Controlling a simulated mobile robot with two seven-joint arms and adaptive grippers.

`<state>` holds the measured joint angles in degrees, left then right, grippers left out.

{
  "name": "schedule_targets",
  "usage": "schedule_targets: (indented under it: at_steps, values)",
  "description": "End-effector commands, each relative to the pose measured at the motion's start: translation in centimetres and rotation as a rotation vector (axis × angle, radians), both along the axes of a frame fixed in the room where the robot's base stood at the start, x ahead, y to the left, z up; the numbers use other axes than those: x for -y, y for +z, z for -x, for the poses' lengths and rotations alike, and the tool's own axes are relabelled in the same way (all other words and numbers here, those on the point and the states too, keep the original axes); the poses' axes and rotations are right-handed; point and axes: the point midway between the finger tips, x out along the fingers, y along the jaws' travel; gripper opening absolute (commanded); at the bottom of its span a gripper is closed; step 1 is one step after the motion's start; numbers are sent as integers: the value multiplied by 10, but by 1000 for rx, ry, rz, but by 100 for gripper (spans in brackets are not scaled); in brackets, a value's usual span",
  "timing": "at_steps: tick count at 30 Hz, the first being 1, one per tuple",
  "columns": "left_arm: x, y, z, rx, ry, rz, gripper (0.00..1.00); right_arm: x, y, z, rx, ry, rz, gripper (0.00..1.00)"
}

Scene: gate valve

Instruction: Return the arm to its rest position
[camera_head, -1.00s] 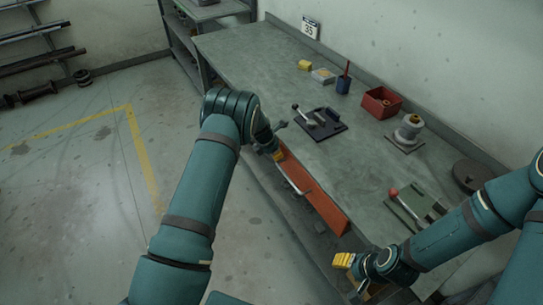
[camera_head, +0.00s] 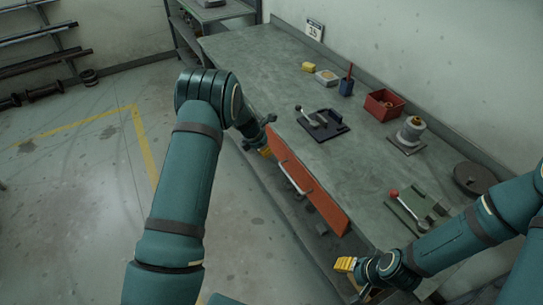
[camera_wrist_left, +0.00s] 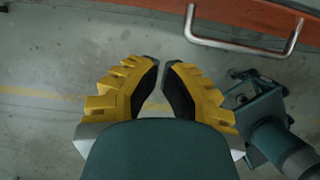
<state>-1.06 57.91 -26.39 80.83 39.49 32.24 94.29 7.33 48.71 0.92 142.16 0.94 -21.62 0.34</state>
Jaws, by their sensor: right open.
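My left gripper (camera_head: 265,151) has yellow fingers and hangs beside the bench's front edge, near the left end of the orange panel (camera_head: 302,187). In the left wrist view its yellow fingers with black pads (camera_wrist_left: 162,75) have a narrow gap between the tips, with nothing between them. The panel's metal handle (camera_wrist_left: 245,47) lies ahead and to the right, apart from the fingers. My right gripper (camera_head: 346,265) is open, low in front of the bench at lower right. Its fingertips are small in view and no held object shows.
The workbench (camera_head: 255,62) carries a dark lever fixture (camera_head: 322,124), a red bin (camera_head: 384,105), a flanged valve part (camera_head: 409,134) and a green plate with a red-knobbed lever (camera_head: 415,211). The floor (camera_head: 75,215) at left is clear.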

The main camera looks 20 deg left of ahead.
Motion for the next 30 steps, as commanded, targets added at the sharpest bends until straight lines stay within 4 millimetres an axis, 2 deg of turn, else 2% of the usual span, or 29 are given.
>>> schedule_targets:
  at_steps: [1,7,14,17,20,23,27,30]
  values:
    - [-2,11,2,3,1,0,0,0,2,0,0,0,0,53]
    - [-8,33,9,1,-1,0,0,0,4,0,0,0,-1,53]
    - [-10,39,12,0,-1,0,0,0,5,0,0,0,-1,53]
    - [-9,33,17,-2,-30,-13,0,0,4,0,0,0,-1,53]
    - [-3,12,38,-4,-141,-61,0,0,1,1,-2,1,-1,53]
    - [10,-20,74,2,-363,-137,0,0,-2,1,-3,2,-1,53]
    - [40,-58,137,47,-787,-245,0,0,-8,3,-7,5,-2,53]
    - [66,-74,182,114,-1111,-302,0,-1,-12,4,-9,7,-2,53]
